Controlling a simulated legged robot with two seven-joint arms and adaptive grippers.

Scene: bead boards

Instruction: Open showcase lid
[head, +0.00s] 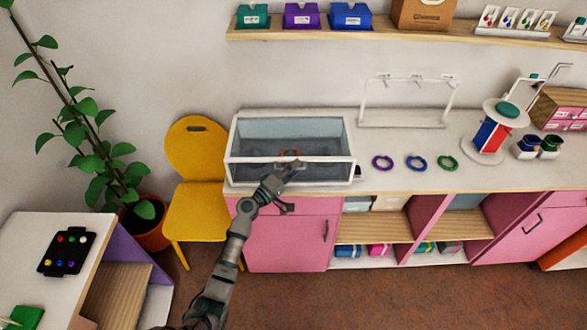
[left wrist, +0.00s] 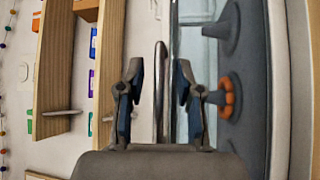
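The showcase (head: 238,150) is a white-framed glass box on the left end of the counter. Its lid looks closed, with no raised panel showing. An orange beaded ring (head: 290,152) shows inside; in the left wrist view it sits around a grey stand (left wrist: 228,97). My left gripper (head: 284,186) is at the showcase's front edge. In the left wrist view my left gripper (left wrist: 159,75) is open, with a metal bar handle (left wrist: 160,110) between its fingers and gaps seen on both sides. My right gripper is not in view.
Purple (head: 383,162), blue (head: 416,162) and green (head: 448,162) rings lie on the counter right of the showcase, before a white rack (head: 405,122). A yellow chair (head: 195,210) stands left of the counter. A wooden shelf (head: 300,33) hangs above.

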